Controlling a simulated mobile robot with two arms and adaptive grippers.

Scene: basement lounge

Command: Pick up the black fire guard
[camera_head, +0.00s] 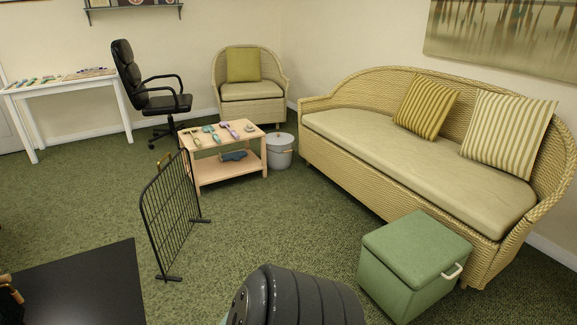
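The black fire guard (171,211) stands upright on the green carpet, left of the middle of the head view. It is a flat mesh panel in a thin dark frame, with feet at its lower ends and a brass-coloured handle at the top. It is seen at a slant, and nothing hides most of it. Neither of my grippers shows in this view, and nothing is seen holding the guard.
A low wooden table (233,169) with small items stands just behind the guard, with a grey bin (280,152) beside it. A black flat surface (80,290) is at lower left. A green box stool (412,262) and wicker sofa (420,170) stand right. Carpet between is clear.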

